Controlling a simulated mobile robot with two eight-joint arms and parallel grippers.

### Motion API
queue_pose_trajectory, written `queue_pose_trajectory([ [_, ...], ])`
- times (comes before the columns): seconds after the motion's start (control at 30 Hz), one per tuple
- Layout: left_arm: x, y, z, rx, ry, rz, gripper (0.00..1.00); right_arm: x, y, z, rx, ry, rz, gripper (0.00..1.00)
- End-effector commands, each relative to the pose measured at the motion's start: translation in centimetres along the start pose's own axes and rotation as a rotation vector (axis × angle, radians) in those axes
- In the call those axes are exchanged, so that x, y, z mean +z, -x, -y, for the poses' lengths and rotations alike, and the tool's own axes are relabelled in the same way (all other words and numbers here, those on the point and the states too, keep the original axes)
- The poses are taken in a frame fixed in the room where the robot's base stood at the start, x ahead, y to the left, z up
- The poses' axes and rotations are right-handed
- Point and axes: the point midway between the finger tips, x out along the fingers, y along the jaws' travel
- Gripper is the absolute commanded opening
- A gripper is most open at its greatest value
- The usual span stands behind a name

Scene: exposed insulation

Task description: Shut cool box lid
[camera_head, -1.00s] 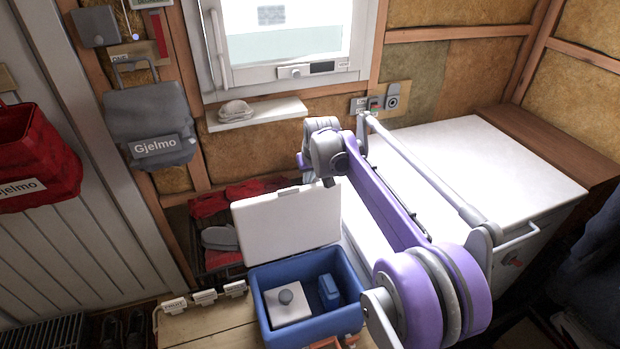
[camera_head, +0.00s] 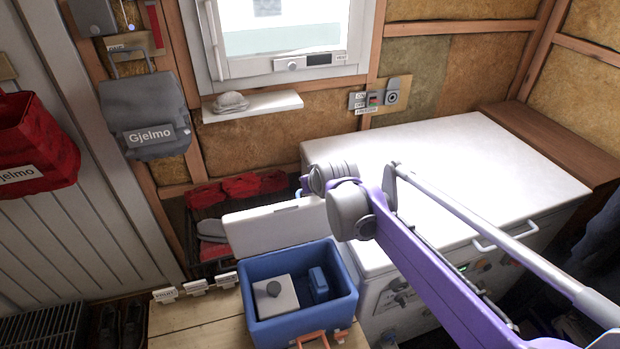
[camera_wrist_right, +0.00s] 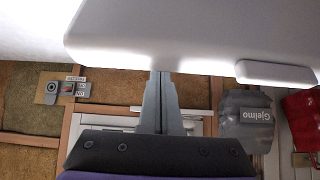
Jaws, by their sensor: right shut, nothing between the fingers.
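The blue cool box (camera_head: 262,330) stands on a wooden surface in the head view. Its white lid (camera_head: 262,228) is open, raised along the back edge. Inside lie a white block (camera_head: 283,300) with a dark round knob and a small blue item (camera_head: 318,284). My right arm reaches in from the lower right, with its wrist at the lid's right end; the fingertips are hidden there. In the right wrist view my right gripper (camera_wrist_right: 160,78) is shut and empty, its tips at the edge of the white lid (camera_wrist_right: 180,35). I cannot tell whether they touch. My left gripper is not in view.
A white chest (camera_head: 420,160) stands right of the box, under my right arm. A crate of red items (camera_head: 240,188) is behind the lid. A wooden slatted surface (camera_head: 200,325) with small labels lies left of the box. A window shelf (camera_head: 270,105) is above.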

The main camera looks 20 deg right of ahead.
Motion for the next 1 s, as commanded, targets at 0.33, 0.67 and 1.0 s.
queue_pose_trajectory([
  [0.33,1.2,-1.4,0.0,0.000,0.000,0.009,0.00,6.1,4.3,-0.1,-0.004,-0.004,-0.328,0.00],
  [0.67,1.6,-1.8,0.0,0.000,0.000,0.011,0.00,12.2,6.6,-0.2,-0.004,-0.001,-0.376,0.00],
  [1.0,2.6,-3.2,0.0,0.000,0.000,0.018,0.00,19.1,6.6,-0.3,-0.005,-0.002,-0.374,0.00],
])
